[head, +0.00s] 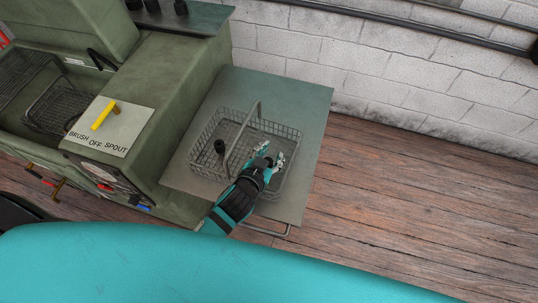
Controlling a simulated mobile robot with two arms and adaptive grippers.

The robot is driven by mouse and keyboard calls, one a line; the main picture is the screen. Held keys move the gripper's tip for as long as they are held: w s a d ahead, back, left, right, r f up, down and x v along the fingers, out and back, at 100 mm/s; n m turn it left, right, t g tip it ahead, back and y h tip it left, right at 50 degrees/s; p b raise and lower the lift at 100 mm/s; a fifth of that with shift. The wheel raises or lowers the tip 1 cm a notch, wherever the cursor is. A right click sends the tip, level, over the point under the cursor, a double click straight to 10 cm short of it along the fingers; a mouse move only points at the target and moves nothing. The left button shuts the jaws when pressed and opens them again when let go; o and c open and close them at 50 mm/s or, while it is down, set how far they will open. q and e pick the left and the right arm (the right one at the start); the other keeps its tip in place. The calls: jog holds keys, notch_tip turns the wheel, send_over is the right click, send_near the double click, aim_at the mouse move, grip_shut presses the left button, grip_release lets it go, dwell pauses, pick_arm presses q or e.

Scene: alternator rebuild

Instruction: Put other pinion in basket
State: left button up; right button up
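A wire basket (205,128) with a raised handle stands on the grey side table. One dark pinion (220,147) stands upright inside it, left of the handle. My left gripper (271,156) reaches over the basket's right part, right of the handle. Its fingertips look apart, with something dark near them. I cannot tell whether that is a pinion or part of the gripper. Three small dark cylindrical parts (181,7) stand on the shelf at the top left; the picture cuts some off. My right gripper is not in view.
The side table (305,100) has bare room around the basket. A green washer cabinet (165,95) stands left of it, with a yellow-handled spout panel (115,135) and another wire basket (55,108) in its basin. A block wall is behind; wooden floor lies open at right.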

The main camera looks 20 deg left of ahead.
pick_arm(q)
jog(key=b+v, duration=0.1)
jog(key=v, duration=1)
jog(key=shift+b, duration=0.4)
jog(key=shift+s+a+r, duration=0.1)
jog(key=shift+s+r, duration=0.2)
jog(key=shift+s, duration=0.2)
